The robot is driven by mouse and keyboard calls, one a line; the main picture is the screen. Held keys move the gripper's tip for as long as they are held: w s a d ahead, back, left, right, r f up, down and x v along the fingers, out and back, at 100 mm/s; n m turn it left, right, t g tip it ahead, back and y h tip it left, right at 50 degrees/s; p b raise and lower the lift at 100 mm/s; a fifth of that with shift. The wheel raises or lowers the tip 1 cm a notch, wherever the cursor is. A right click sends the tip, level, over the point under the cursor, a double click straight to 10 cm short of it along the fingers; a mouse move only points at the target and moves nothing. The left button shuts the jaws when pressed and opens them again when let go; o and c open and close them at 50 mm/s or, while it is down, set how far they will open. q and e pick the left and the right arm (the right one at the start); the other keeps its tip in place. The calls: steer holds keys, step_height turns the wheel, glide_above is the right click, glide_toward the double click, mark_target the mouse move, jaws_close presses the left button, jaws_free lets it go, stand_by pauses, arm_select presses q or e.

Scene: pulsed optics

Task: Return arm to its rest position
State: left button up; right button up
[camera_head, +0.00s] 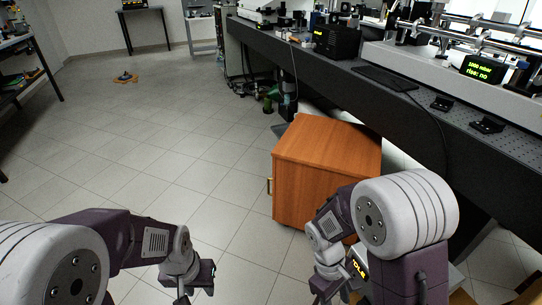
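My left arm comes in from the lower left and bends down at the wrist. My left gripper (188,284) hangs low at the bottom edge, over bare tiled floor, with its fingertips partly cut off by the frame. My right arm comes in from the lower right and folds inward and down. My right gripper (336,286) is at the bottom edge, in front of the wooden cabinet in the picture. I see nothing held in either gripper. The finger openings are too cut off and small to tell.
A wooden cabinet (318,150) stands beside my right arm, under the edge of a long dark optics bench (350,82). The bench carries a keyboard (385,78) and a lit display (483,69). The tiled floor at centre left is clear.

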step_height(320, 180, up, 34)
steer(key=w+m+t+y+p, duration=0.1)
steer(key=m+t+p, duration=0.3)
steer(key=p, duration=2.5)
steer(key=d+m+y, duration=0.1)
steer(key=m, duration=0.3)
steer(key=shift+w+y, duration=0.4)
steer(key=shift+f, duration=0.1)
